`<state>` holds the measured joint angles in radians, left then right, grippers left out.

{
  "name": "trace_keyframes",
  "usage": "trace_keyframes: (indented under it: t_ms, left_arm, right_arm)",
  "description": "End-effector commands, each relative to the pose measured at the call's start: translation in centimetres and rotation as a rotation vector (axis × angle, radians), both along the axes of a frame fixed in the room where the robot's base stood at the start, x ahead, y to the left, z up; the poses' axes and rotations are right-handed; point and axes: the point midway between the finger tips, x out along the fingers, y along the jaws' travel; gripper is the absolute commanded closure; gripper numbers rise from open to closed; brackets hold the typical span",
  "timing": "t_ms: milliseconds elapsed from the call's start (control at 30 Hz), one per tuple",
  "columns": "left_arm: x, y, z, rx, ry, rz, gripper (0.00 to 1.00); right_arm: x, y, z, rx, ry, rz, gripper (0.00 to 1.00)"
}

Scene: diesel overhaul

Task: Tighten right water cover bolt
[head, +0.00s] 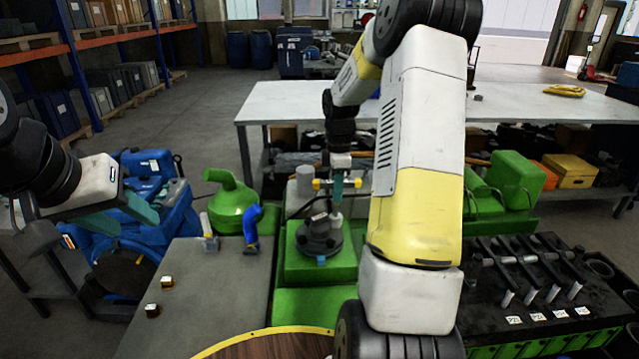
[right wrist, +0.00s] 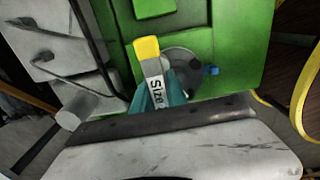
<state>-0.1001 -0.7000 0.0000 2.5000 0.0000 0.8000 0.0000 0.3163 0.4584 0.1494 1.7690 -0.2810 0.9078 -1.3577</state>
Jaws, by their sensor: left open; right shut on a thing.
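A dark round cover (head: 313,240) sits on the green engine block (head: 318,268); I take it for the water cover. A blue bolt head (head: 321,260) shows at its near edge, and a blue bolt also shows in the right wrist view (right wrist: 211,70). My right gripper (head: 338,190), with teal fingers, is shut on a yellow-ended tool (head: 322,184), labelled "Size" in the right wrist view (right wrist: 149,50). The tool is above the cover's right side; whether it touches a bolt is hidden. My left gripper (head: 117,215) is open and empty, off to the left.
A black tool rack (head: 535,285) stands right. A white table (head: 285,100) is behind.

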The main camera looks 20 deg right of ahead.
Motion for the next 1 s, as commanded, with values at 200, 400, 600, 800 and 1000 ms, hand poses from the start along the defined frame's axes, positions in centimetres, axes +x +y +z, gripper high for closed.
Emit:
trace_keyframes:
  t_ms: [200,400,600,800,1000]
  left_arm:
    - [0.0,0.0,0.0,0.0,0.0,0.0,0.55]
    - [0.0,0.0,0.0,0.0,0.0,0.0,0.55]
    - [0.0,0.0,0.0,0.0,0.0,0.0,0.55]
    - [0.0,0.0,0.0,0.0,0.0,0.0,0.55]
    - [0.0,0.0,0.0,0.0,0.0,0.0,0.55]
  right_arm:
    - [0.0,0.09,0.02,0.0,-0.001,-0.377,1.0]
    - [-0.03,0.16,-0.02,0.0,0.0,-0.725,1.0]
    - [-0.03,0.19,-0.06,0.0,-0.001,-1.073,1.0]
    - [-0.04,0.22,-0.11,0.0,-0.001,-1.424,1.0]
    - [-0.06,0.27,-0.16,0.0,-0.001,-1.776,1.0]
